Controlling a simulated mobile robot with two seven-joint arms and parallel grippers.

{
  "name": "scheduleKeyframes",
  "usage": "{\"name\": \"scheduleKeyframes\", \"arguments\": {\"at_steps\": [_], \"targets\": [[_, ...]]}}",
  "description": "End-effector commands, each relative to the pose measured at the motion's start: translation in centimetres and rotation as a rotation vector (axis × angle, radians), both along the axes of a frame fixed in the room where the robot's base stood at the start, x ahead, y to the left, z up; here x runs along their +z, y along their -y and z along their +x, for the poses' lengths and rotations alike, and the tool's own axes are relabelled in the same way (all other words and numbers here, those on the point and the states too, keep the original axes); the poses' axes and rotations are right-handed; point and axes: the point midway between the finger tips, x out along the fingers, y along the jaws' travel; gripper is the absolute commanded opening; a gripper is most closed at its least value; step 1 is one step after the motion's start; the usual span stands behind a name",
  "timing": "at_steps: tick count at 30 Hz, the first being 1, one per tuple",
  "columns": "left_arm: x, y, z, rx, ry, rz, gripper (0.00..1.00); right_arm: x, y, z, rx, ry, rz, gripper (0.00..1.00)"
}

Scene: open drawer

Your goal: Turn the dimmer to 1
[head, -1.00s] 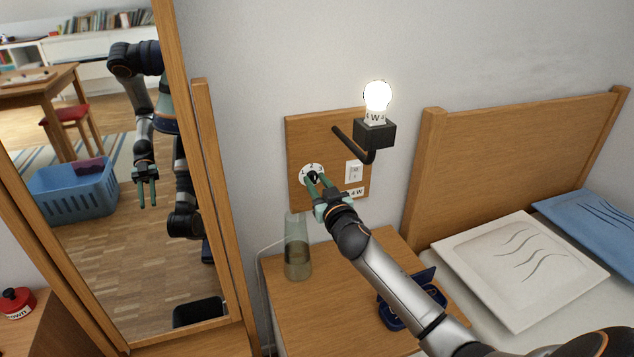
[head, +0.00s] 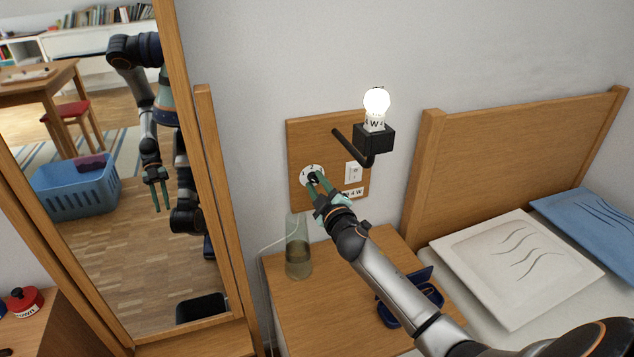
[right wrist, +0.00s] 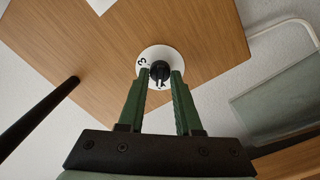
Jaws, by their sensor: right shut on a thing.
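The dimmer is a round white dial (head: 305,171) with a black knob, on a wooden wall panel (head: 331,134). The digits 1 and 2 show on it in the head view. In the right wrist view the dial (right wrist: 145,54) shows a 3 at its left and the black knob (right wrist: 160,70) between the fingertips. My right gripper (head: 314,178) is shut on the knob, its green fingers on either side in the right wrist view (right wrist: 161,76). I cannot read the knob's pointer. The bulb (head: 376,101) above is lit. My left gripper is not directly in view.
A black lamp bracket (head: 372,138) juts out right of the dial. Below stand a glass vase (head: 298,257) and a blue case (head: 396,312) on the bedside table (head: 330,312). A mirror at the left reflects one of my arms. The bed is at the right.

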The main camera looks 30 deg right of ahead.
Motion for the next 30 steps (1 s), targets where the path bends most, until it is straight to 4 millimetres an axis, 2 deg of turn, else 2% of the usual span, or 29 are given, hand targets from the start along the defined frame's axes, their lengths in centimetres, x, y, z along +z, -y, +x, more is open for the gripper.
{"name": "scheduleKeyframes", "arguments": {"at_steps": [10, 27, 28, 30], "targets": [[0.34, 0.08, 0.01, 0.0, 0.002, -0.002, 0.27, 0.0, -0.06, 0.01, 0.001, -0.036, -0.148, 0.0], [0.43, 0.12, 0.31, -0.001, 0.007, -0.002, 0.27, -0.02, -0.07, 0.02, 0.001, -0.042, -0.179, 0.0], [0.44, 0.12, 0.32, -0.001, 0.007, -0.002, 0.27, -0.03, -0.06, 0.01, 0.001, -0.042, -0.179, 0.35], [0.43, 0.12, 0.31, -0.001, 0.007, -0.002, 0.27, -0.03, -0.06, 0.01, 0.001, -0.042, -0.178, 0.43]]}}
